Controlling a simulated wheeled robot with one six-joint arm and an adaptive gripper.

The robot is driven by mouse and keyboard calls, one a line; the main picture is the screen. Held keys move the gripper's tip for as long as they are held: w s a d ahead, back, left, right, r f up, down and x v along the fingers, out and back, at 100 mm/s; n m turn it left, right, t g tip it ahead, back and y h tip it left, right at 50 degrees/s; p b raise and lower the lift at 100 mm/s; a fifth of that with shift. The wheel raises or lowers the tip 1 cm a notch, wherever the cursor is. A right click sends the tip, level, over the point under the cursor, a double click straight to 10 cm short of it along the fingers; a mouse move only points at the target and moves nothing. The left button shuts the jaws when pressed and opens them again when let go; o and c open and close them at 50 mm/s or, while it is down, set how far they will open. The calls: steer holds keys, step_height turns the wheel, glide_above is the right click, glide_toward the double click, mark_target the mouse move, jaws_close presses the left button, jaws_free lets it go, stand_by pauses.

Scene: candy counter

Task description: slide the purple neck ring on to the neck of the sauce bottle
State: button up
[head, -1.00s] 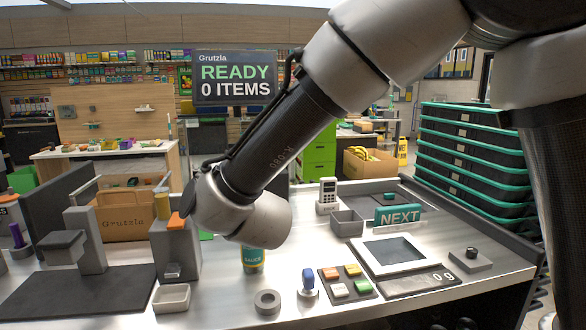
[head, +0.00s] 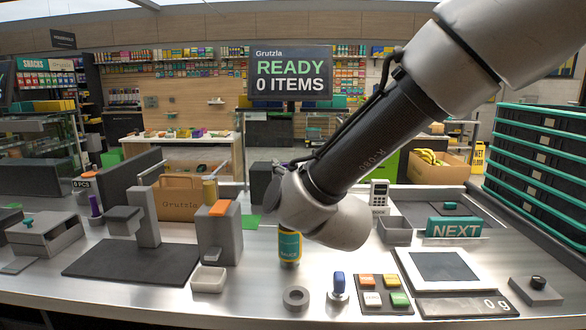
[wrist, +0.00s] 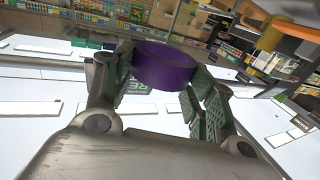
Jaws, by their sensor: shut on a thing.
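The purple neck ring (wrist: 166,68) shows in the wrist view. It is held between the two green-padded fingers of my gripper (wrist: 158,80), which is shut on it. In the head view my gripper is mostly hidden behind my own wrist. The sauce bottle (head: 290,248) stands upright on the counter in the head view, with a teal label and a yellow band near its base. Its neck and top are hidden behind my wrist. The ring is apart from the visible part of the bottle.
A grey ring (head: 296,297), a blue-handled stamp (head: 339,288) and a button pad (head: 386,293) stand in front of the bottle. A white dish (head: 208,279) and a grey dispenser (head: 219,240) are left. A NEXT sign (head: 455,228) stands right.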

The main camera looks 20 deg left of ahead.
steer(key=shift+f, duration=2.15)
steer(key=shift+f, duration=0.6)
steer(key=o, duration=0.8)
steer(key=v, duration=1.2)
